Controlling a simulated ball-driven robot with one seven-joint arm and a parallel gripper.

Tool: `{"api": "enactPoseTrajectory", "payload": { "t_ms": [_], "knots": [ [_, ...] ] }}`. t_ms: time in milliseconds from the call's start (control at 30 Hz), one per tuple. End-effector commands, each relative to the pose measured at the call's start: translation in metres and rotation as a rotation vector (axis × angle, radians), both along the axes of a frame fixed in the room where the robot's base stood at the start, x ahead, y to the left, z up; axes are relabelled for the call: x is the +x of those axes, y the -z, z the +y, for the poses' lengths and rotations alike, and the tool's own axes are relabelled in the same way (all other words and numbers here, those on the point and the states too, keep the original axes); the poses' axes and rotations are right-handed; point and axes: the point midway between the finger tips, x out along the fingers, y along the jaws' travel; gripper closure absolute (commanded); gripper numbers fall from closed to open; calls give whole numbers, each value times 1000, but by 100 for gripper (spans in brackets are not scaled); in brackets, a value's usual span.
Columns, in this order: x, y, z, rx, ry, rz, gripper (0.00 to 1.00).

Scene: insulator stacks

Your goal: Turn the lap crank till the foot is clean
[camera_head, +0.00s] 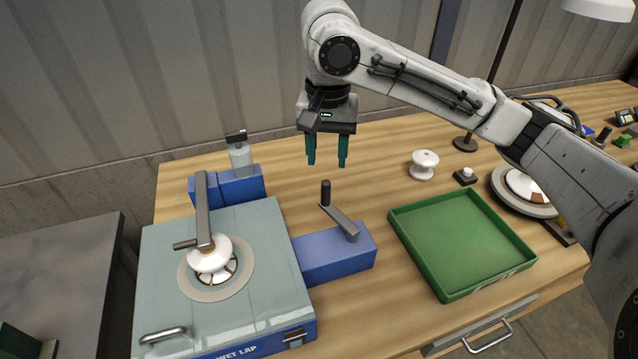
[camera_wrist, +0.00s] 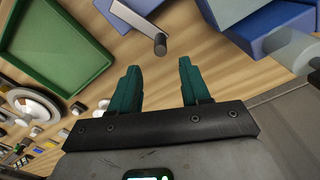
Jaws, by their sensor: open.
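The lap crank (camera_head: 341,221) is a grey arm with an upright black knob (camera_head: 325,194), mounted on a blue block at the right side of the wet lap (camera_head: 273,249). Its knob end also shows in the wrist view (camera_wrist: 159,44). A white insulator (camera_head: 209,254) sits on the lap's round plate (camera_head: 246,278) under a grey holding arm (camera_head: 203,212). Brown patches show between white parts at its foot (camera_head: 222,274). My gripper (camera_head: 326,164) is open and empty, above the table behind the crank and not touching it.
A green tray (camera_head: 398,232) lies right of the crank. A white spool-shaped insulator (camera_head: 423,166) stands behind the tray. A bottle (camera_head: 240,155) stands in a blue holder behind the lap. Bare wood lies beneath my gripper.

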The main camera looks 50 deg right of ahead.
Motion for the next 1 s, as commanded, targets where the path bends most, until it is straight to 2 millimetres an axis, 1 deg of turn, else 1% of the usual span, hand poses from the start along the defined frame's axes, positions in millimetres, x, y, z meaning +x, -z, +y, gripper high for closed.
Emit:
{"api": "enactPoseTrajectory", "payload": {
  "t_ms": [167, 300, 500, 600, 700, 1000],
  "knots": [
    [-1, 27, 0, 3, 0, 2, 53],
    [0, 53, 1, 5, -2, 2, 53],
    [0, 84, 1, 4, -2, 0, 53],
    [1, 94, 1, 4, -2, -1, 53],
    [0, 99, 1, 4, -3, -1, 53],
    [1, 102, 1, 5, -4, -2, 53]
  ]
}}
